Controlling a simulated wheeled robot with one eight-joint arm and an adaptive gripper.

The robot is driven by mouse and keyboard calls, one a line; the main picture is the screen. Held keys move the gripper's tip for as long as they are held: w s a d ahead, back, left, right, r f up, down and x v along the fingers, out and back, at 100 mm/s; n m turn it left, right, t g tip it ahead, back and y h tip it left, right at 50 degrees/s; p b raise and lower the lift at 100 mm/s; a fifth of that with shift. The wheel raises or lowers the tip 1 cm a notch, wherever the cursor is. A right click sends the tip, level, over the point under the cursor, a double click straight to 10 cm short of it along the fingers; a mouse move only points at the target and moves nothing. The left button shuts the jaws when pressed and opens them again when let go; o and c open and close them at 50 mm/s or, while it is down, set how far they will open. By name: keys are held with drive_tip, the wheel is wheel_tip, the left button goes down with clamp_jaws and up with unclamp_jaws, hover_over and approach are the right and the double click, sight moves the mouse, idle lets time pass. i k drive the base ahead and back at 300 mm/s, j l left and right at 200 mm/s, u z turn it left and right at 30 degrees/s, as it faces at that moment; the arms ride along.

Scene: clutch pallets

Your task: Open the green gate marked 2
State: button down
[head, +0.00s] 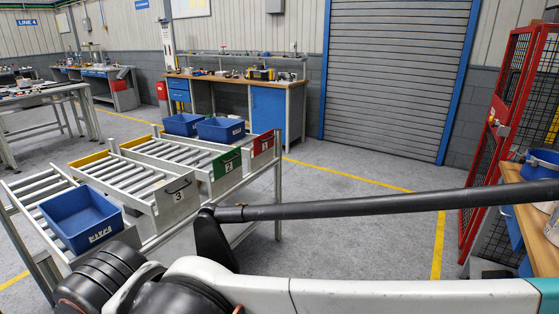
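The green gate marked 2 (226,172) stands upright and closed across the right-hand end of the middle roller lane, in the head view left of centre. It carries a dark handle and a white number label. The grey gate marked 3 (177,204) stands at the end of the nearer lane, and a red gate (263,144) at the end of the farther lane. My arm crosses the lower part of the picture, in front of the rack. My gripper cannot be made out, and nothing is seen touching the green gate.
A blue bin (72,222) sits on the nearest rollers; two more blue bins (183,124) (221,130) are at the back of the rack. Open floor (350,215) lies right of the rack. A red mesh cage (498,135) and a wooden bench (528,200) stand at right.

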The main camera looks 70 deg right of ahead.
sight(231, 164)
drive_tip(key=z, duration=1.9)
